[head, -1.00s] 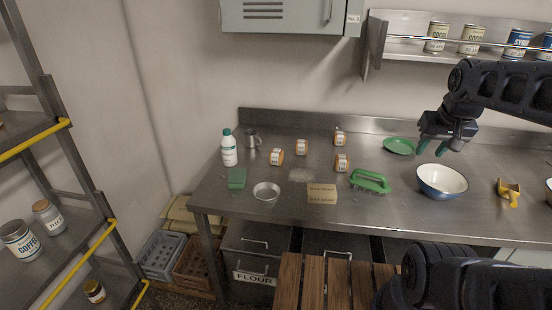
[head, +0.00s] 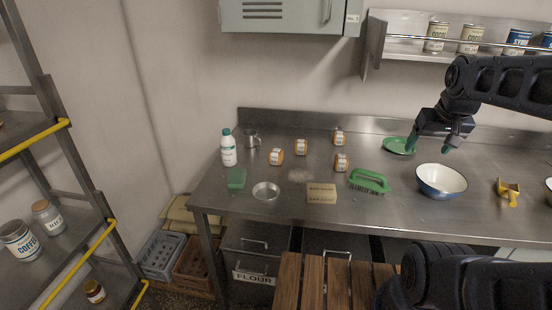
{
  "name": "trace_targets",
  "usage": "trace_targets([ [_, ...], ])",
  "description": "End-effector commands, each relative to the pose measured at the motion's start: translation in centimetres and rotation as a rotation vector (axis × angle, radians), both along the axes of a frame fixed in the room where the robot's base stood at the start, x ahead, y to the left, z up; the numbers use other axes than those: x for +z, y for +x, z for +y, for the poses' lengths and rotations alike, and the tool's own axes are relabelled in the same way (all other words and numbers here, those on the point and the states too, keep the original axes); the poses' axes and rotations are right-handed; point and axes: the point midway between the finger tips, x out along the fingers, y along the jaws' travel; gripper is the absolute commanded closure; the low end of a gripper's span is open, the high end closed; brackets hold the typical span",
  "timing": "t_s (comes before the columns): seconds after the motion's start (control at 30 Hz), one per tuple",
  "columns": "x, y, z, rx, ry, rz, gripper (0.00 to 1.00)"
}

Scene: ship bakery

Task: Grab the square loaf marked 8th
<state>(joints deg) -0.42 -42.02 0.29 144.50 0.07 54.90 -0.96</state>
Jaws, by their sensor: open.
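Several small orange-brown square loaves with white labels stand on the steel counter (head: 430,215) in the head view. One loaf (head: 276,157) is at the left, one loaf (head: 301,147) is right of it, one loaf (head: 338,138) is at the back, and one loaf (head: 341,162) is nearer the front. The label marks are too small to read, so I cannot tell which is marked 8th. My gripper (head: 428,146) is open and empty, above the counter by the green plate, to the right of all the loaves.
A green plate (head: 396,145), a green brush (head: 369,180), a blue-rimmed bowl (head: 441,181) and a yellow scoop (head: 508,192) lie right of the loaves. A white bottle (head: 228,149), metal cup (head: 252,138), sponge (head: 236,178), metal dish (head: 266,191) and tan block (head: 321,193) are around the left side.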

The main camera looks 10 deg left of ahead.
Motion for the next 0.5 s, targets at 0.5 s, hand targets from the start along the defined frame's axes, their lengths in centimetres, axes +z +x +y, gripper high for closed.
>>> trace_targets([
  [0.5,2.0,11.3,6.2,0.349,-0.092,0.098,0.24],
])
